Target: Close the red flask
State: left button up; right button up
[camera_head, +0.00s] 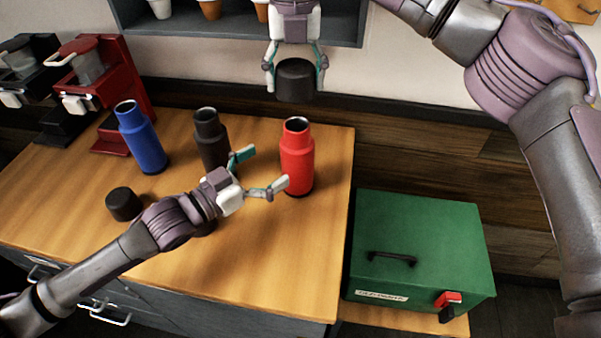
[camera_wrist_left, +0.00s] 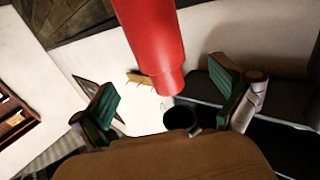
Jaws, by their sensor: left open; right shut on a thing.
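The red flask (camera_head: 297,158) stands upright and uncapped near the right edge of the wooden counter. My left gripper (camera_head: 262,168) is open just left of it, its fingers pointing toward its body; I cannot tell whether they touch it. In the left wrist view the red flask (camera_wrist_left: 152,45) shows ahead, between the lines of the two open fingers (camera_wrist_left: 168,95). My right gripper (camera_head: 295,75) is shut on a black cap (camera_head: 295,82), held in the air above the red flask's open mouth. A dark round shape in the wrist view (camera_wrist_left: 180,118) appears to be this cap.
A blue flask (camera_head: 143,140) and a black flask (camera_head: 211,138) stand open to the left. A black cap (camera_head: 123,203) lies at the left; another dark piece (camera_head: 205,228) is partly hidden under my left arm. A green toolbox (camera_head: 420,240) sits lower right. A shelf (camera_head: 220,28) hangs behind.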

aim_at(296, 158)
pick_arm(q)
notch_tip(296, 158, down, 2)
jog(key=shift+w+d+f+b, duration=0.1)
jog(key=shift+d+f+b, duration=0.05)
jog(key=shift+b, duration=0.65)
pick_arm(e)
notch_tip(296, 158, down, 2)
jog(key=shift+w+d+f, duration=0.15)
jog(key=shift+f, duration=0.05)
pick_arm(q)
jog(key=shift+f+b, duration=0.4)
jog(key=shift+f, duration=0.05)
pick_arm(e)
jog(key=shift+f, duration=0.4)
pick_arm(q)
jog(key=shift+x, duration=3.75)
jog(key=shift+c, duration=0.2)
jog(key=c, duration=1.7)
pick_arm(e)
jog(key=shift+f, duration=2.45)
jog(key=shift+f, duration=0.1)
jog(key=shift+f, duration=0.8)
